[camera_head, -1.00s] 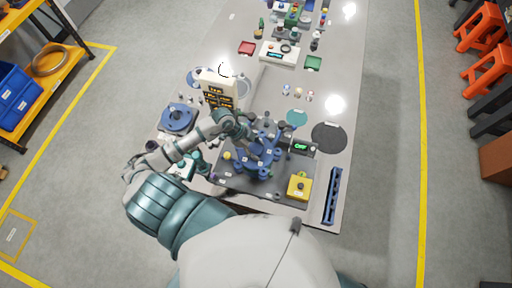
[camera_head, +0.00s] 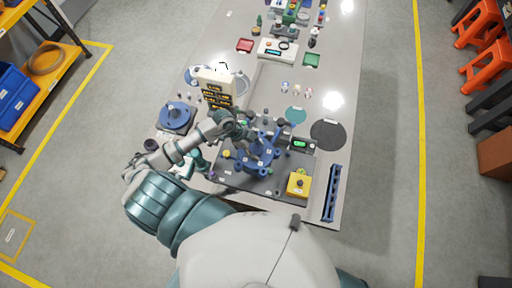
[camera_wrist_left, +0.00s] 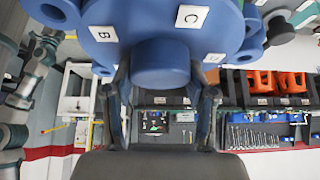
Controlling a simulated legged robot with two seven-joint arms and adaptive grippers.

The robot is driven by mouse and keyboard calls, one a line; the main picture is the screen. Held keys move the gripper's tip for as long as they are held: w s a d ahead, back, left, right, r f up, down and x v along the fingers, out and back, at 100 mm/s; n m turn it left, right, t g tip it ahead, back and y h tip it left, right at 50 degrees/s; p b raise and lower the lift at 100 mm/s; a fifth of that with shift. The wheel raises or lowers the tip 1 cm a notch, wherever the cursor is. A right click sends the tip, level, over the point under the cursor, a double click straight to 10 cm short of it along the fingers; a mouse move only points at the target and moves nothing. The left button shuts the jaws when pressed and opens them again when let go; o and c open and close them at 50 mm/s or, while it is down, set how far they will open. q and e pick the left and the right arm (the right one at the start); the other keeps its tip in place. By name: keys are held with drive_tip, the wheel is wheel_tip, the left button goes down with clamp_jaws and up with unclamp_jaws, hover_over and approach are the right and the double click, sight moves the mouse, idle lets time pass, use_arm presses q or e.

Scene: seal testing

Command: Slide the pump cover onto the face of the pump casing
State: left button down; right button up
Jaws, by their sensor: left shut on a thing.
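My left gripper (camera_head: 247,138) is over the dark plate (camera_head: 235,183) in the middle of the bench. In the left wrist view its two fingers (camera_wrist_left: 162,100) are shut on the round boss of the blue pump cover (camera_wrist_left: 163,20). The cover is a lobed blue disc with white tags, among them B and C. In the head view blue lobed parts (camera_head: 258,157) show just beyond and below the gripper. The cover and the pump casing overlap there, and I cannot tell whether they touch. My right gripper is out of view.
A yellow box (camera_head: 299,183) and a long blue rack (camera_head: 333,193) are at the right front. A small green-lit display (camera_head: 300,144) stands behind the plate. A blue round part (camera_head: 177,116) sits on the left. A black disc (camera_head: 328,135) lies at the right.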

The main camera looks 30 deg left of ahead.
use_arm(q)
drive_tip(key=shift+a+f, duration=0.1)
drive_tip(key=shift+f, duration=0.05)
idle(0.5)
drive_tip(key=shift+c, duration=1.3)
unclamp_jaws()
drive_tip(key=shift+f, duration=0.1)
drive_tip(key=shift+r+p, duration=0.7)
drive_tip(key=shift+r, duration=1.85)
drive_tip(key=shift+s, duration=0.1)
